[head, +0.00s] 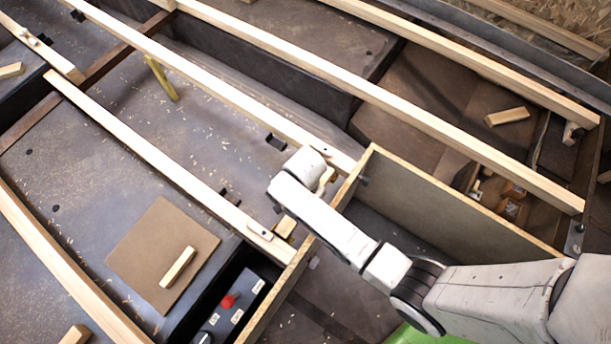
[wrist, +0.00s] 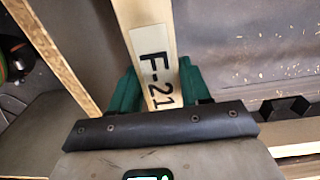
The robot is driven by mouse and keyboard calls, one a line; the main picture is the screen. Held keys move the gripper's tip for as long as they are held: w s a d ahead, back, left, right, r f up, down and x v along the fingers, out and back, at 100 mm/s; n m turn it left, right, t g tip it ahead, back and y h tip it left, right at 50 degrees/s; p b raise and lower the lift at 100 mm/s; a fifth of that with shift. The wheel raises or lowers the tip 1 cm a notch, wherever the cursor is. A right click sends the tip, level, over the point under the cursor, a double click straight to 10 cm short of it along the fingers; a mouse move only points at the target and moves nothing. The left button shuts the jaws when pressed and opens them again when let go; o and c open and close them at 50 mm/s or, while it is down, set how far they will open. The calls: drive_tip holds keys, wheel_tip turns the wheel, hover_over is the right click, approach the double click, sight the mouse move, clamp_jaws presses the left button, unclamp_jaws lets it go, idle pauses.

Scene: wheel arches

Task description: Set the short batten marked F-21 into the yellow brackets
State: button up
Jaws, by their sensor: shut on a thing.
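In the wrist view my gripper (wrist: 158,88) has its green fingers shut on the sides of a pale short batten (wrist: 145,25) with a label reading F-21. The batten runs away from the gripper, out of the top of that view. In the head view my wrist hides the fingers; a short pale piece (head: 285,227) beyond it, near the end of the lower long batten, looks like the held batten's far end. I cannot tell whether it touches anything. I cannot clearly make out yellow brackets; a yellow bar (head: 161,78) lies at upper left.
A tall panel (head: 450,205) stands close beside my arm. Long battens (head: 150,150) cross the grey floor. Black fittings sit beside them (head: 276,141). A brown board (head: 145,240) carries a loose wood block (head: 178,267). A control box with a red knob (head: 229,300) is at lower left.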

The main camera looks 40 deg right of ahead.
drive_tip(key=shift+p, duration=0.3)
idle(0.5)
drive_tip(key=o, duration=1.3)
drive_tip(key=shift+c, duration=0.2)
wheel_tip(320, 180, up, 11)
drive_tip(key=p, duration=0.3)
drive_tip(key=shift+p, duration=0.3)
drive_tip(key=shift+f, duration=0.15)
